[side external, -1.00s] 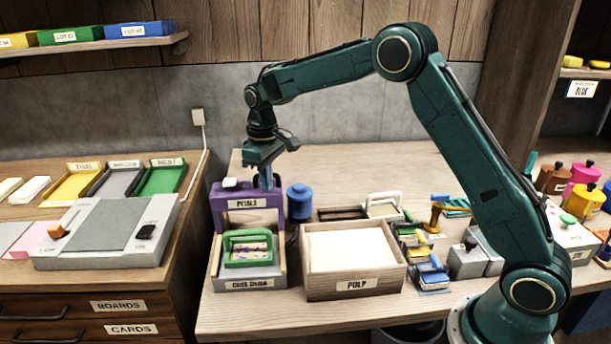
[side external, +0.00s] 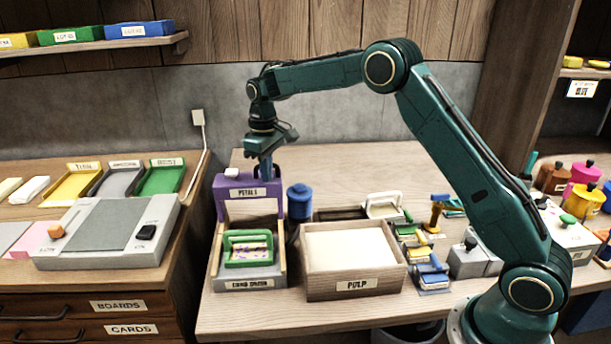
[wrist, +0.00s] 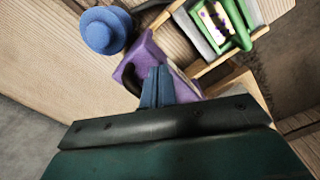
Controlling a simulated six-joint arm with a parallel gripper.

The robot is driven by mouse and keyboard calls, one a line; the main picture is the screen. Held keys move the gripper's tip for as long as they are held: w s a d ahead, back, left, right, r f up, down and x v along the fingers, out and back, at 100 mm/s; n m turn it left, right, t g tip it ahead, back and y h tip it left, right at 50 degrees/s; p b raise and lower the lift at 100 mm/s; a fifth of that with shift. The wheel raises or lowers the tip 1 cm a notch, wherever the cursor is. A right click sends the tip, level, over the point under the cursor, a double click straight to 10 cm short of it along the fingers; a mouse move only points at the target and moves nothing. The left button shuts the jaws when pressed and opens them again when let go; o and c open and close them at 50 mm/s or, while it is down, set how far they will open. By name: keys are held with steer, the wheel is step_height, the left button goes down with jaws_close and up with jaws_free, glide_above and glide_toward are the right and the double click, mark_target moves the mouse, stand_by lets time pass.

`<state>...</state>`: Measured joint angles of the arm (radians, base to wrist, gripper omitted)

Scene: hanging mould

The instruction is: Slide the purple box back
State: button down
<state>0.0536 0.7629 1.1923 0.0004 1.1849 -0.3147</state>
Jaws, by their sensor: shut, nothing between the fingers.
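The purple box (side external: 235,204), labelled PETALS, sits at the back of a wooden-sided station (side external: 283,262) on the workbench. A small white block (side external: 231,172) is on its top at the left. My gripper (side external: 266,176) points down at the box's right side, its fingers shut and empty. In the wrist view the blue fingertips (wrist: 158,72) are against or just beside the purple box (wrist: 150,50); exact contact is hard to tell. A green-framed mould (side external: 247,250) lies in the station in front of the box, and a pale surface shows between them.
A blue round-topped canister (side external: 299,200) stands close to the right of the box. A wooden PULP tray (side external: 352,285) is right of the station. The bench behind the box (side external: 330,160) looks clear up to the grey wall.

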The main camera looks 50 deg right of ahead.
steer(key=shift+s+a+r, duration=0.3)
steer(key=shift+a+r, duration=0.05)
steer(key=shift+r, duration=0.15)
steer(key=shift+r, duration=0.1)
stand_by(0.3)
step_height(320, 180, up, 8)
stand_by(1.2)
steer(key=shift+s, duration=0.1)
